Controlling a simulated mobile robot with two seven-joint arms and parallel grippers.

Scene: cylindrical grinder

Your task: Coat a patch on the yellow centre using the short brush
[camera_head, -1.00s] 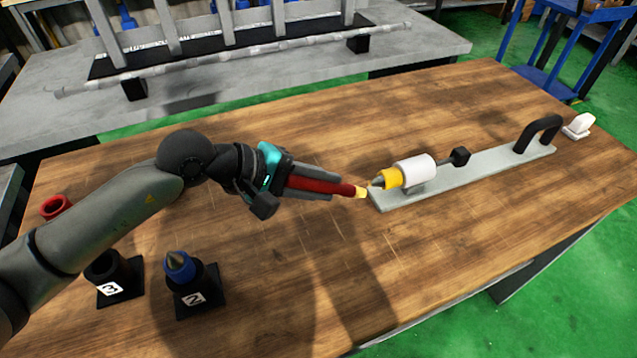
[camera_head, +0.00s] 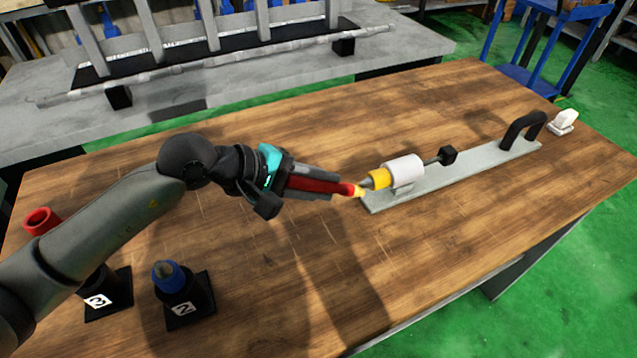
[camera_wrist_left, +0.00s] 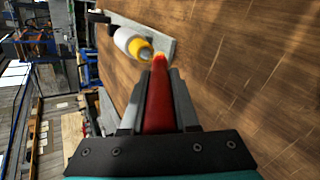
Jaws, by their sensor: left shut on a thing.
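My left gripper (camera_head: 312,186) is shut on a red brush (camera_head: 346,190) with a pale yellow tip. The brush points right, toward the grey pointed end of the yellow centre (camera_head: 379,178). In the head view the tip overlaps or lies right beside that point; I cannot tell whether they touch. The yellow centre sits in a white cylinder on a grey base plate (camera_head: 440,186). The left wrist view shows the brush (camera_wrist_left: 159,100) between the fingers, its tip just below the yellow centre (camera_wrist_left: 139,48). My right gripper is not in view.
A blue centre with a grey point stands in the holder marked 2 (camera_head: 187,300). Another black holder (camera_head: 104,290) and a red ring-shaped part (camera_head: 40,221) are at the left. A black handle (camera_head: 522,129) and a white object (camera_head: 563,121) are at the right. The table's front middle is clear.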

